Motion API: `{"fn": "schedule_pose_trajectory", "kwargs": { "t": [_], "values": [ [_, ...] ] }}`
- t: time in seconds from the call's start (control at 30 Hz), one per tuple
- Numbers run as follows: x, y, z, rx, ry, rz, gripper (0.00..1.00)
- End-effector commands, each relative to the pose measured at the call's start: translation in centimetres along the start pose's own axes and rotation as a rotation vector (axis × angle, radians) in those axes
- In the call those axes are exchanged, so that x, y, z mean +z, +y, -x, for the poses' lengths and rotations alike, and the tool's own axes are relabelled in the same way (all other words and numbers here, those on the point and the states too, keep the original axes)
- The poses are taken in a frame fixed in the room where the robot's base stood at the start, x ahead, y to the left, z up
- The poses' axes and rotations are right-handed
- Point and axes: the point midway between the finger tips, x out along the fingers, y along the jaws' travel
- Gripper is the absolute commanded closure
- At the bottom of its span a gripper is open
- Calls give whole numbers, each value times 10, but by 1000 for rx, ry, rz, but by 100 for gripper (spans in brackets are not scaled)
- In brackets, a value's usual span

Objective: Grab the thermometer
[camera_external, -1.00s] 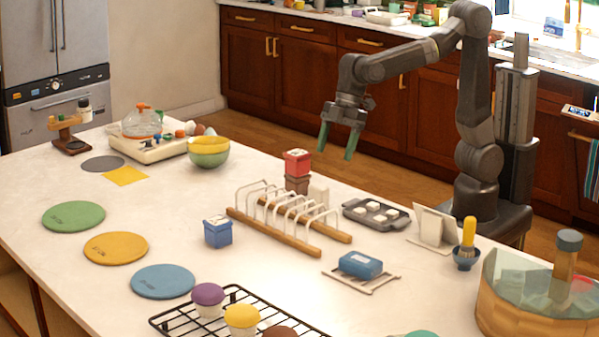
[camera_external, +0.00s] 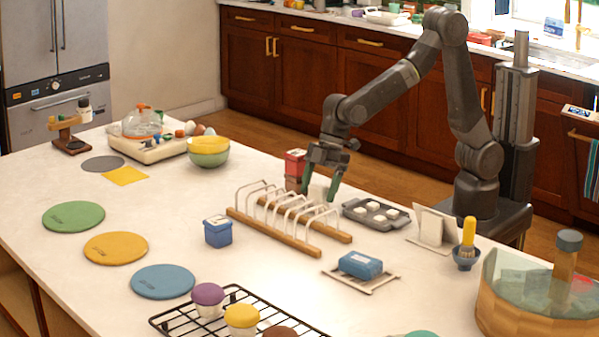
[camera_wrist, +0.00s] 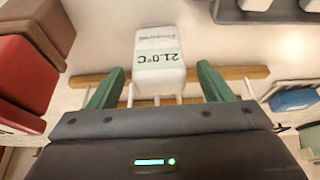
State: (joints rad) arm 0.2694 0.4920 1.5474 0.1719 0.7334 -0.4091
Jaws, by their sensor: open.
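The thermometer is a small white block with a green-edged label reading 21.0°C (camera_wrist: 160,62). In the wrist view it lies ahead of and between my two green fingers, with a gap on each side. My gripper (camera_wrist: 159,80) is open and empty. In the external view my gripper (camera_external: 320,190) points down just behind the white wire rack, where the thermometer stands largely hidden by the fingers. I cannot tell how far the fingertips are above the counter.
A rack with wooden rails (camera_external: 290,243) stands right in front of my gripper. Stacked red and brown blocks (camera_external: 294,162) stand close on the left. Free counter lies at the left.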

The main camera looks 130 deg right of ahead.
Motion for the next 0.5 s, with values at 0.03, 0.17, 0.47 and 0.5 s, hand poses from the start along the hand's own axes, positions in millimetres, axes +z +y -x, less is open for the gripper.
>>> {"fn": "schedule_pose_trajectory", "kwargs": {
  "t": [0.03,0.17,0.47,0.5],
  "values": [
    [-1,0,-7,-1,-3,0,27],
    [0,0,-20,0,-2,1,27],
    [0,0,-24,0,0,1,27],
    [0,0,-24,0,0,1,35]
  ]
}}
